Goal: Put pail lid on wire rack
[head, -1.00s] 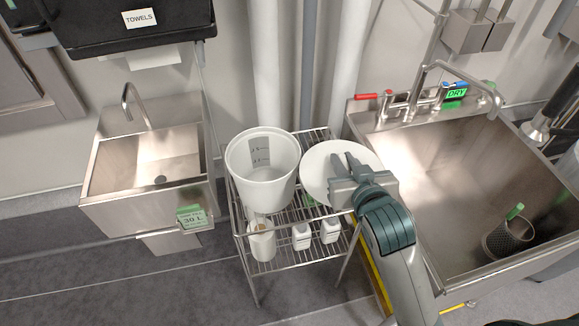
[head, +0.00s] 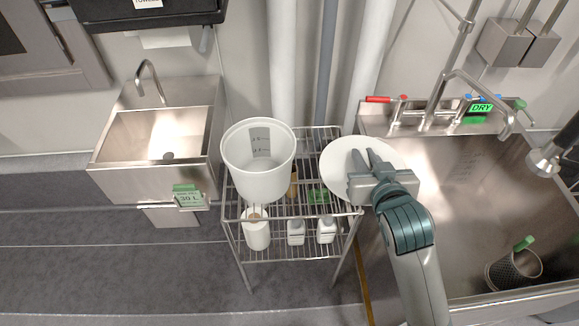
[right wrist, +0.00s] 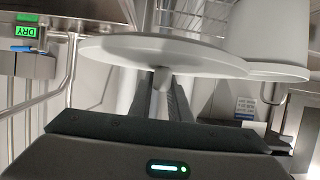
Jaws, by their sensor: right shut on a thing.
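The pail lid (head: 341,158) is a white disc in the head view, at the right end of the wire rack (head: 312,205). My right gripper (head: 367,160) is shut on the lid. In the right wrist view the lid (right wrist: 110,48) is seen nearly edge-on, with a small knob between the fingers (right wrist: 162,92). Whether the lid touches the rack's top shelf cannot be told. The white pail (head: 258,178) stands upright and open on the left of the top shelf. My left gripper is not in view.
Several white bottles, one of them larger (head: 256,232), stand on the lower shelf. A large steel sink (head: 470,210) with a dark mesh basket (head: 512,268) is on the right. A small sink (head: 165,135) is on the left. Pipes run behind the rack.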

